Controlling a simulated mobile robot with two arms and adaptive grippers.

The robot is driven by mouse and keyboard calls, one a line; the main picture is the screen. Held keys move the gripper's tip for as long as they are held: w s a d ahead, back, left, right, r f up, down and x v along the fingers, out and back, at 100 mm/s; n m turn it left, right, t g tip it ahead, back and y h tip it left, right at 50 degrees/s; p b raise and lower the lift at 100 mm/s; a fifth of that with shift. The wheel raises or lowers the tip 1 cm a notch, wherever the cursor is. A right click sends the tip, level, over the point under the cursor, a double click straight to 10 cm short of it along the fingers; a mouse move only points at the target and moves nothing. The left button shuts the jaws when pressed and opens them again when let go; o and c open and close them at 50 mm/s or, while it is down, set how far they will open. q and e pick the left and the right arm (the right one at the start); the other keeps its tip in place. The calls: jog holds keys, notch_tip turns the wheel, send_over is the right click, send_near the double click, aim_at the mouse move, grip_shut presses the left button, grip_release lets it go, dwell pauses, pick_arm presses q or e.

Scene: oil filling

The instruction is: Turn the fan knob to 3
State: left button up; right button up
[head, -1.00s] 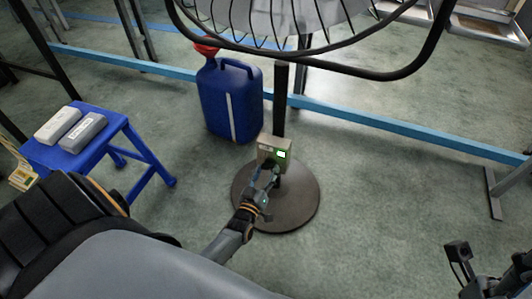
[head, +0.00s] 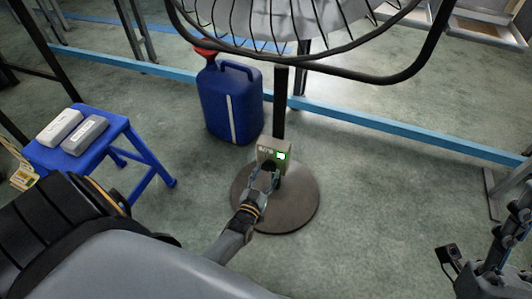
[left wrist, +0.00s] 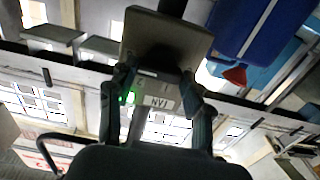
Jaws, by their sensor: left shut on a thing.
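In the left wrist view the box (left wrist: 168,35) is at the top, with the dark knob (left wrist: 163,58) between the two fingers. The knob's setting cannot be read. My right gripper (head: 449,255) is at the lower right, away from the fan, and its finger opening is unclear.
The fan cage (head: 300,30) hangs above the pole, and its round base (head: 300,208) rests on the floor. A blue jug (head: 230,105) with a red top stands behind left. A blue stool (head: 112,128) bears two small boxes. Floor to the right is open.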

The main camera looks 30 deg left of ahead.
pick_arm(q)
jog(key=o, duration=1.2)
jog(key=shift+c, duration=0.2)
jog(key=v, duration=1.2)
jog(key=shift+f, duration=0.1)
